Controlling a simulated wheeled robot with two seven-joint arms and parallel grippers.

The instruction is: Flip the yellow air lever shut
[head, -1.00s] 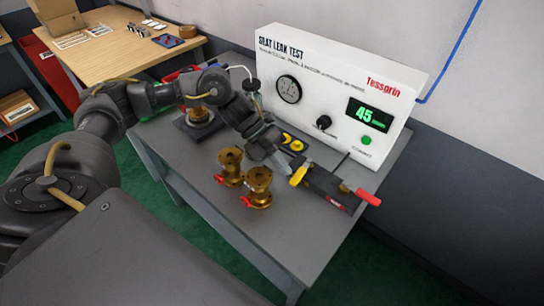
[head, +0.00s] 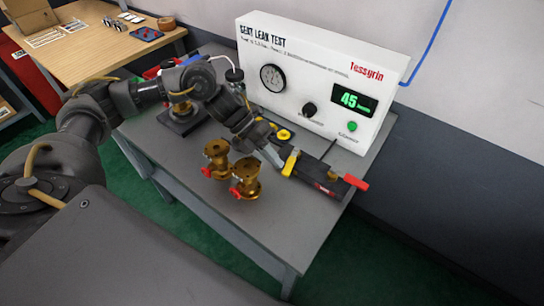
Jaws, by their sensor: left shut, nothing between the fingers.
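The yellow air lever (head: 291,162) sticks up at the left end of a dark block (head: 318,177) on the grey table. The block has a red handle (head: 356,182) at its right end. My left gripper (head: 277,162) is shut and empty, with its fingertips right beside the yellow lever on its left side. I cannot tell whether they touch it. My right gripper is not in view.
Two brass valves (head: 246,180) with red handles stand just left of the gripper. The white leak test box (head: 320,85) reads 45 behind. Another brass valve (head: 181,108) sits on a dark base at the left. The table's front right is clear.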

